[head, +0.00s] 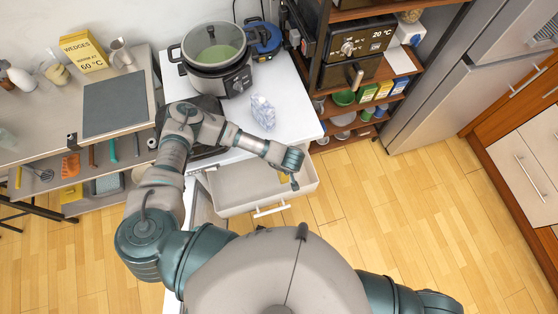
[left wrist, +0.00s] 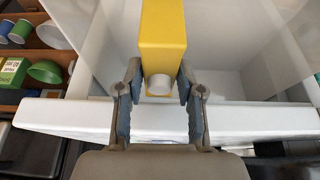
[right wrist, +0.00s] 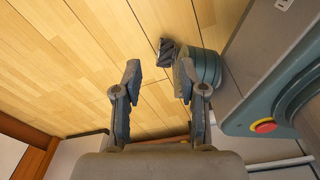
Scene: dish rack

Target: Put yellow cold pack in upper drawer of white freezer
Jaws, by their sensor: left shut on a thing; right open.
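The yellow cold pack (left wrist: 163,35) is a yellow block with a white cap. My left gripper (left wrist: 160,80) is shut on it, with a finger on each side. In the head view only a small yellow piece (head: 283,177) shows under the left gripper (head: 292,168). It is held over the open drawer (head: 235,190) of the white freezer (head: 290,98). The drawer's inside looks empty where I can see it, and its pale rim (left wrist: 80,116) crosses the left wrist view. My right gripper (right wrist: 158,70) is open and empty over the wooden floor.
On the freezer top stand a pot cooker (head: 213,62) and a clear crumpled bag (head: 263,111). A shelf unit (head: 365,105) with bowls and boxes stands to the right. A side table (head: 100,140) stands to the left. The floor right of the drawer is clear.

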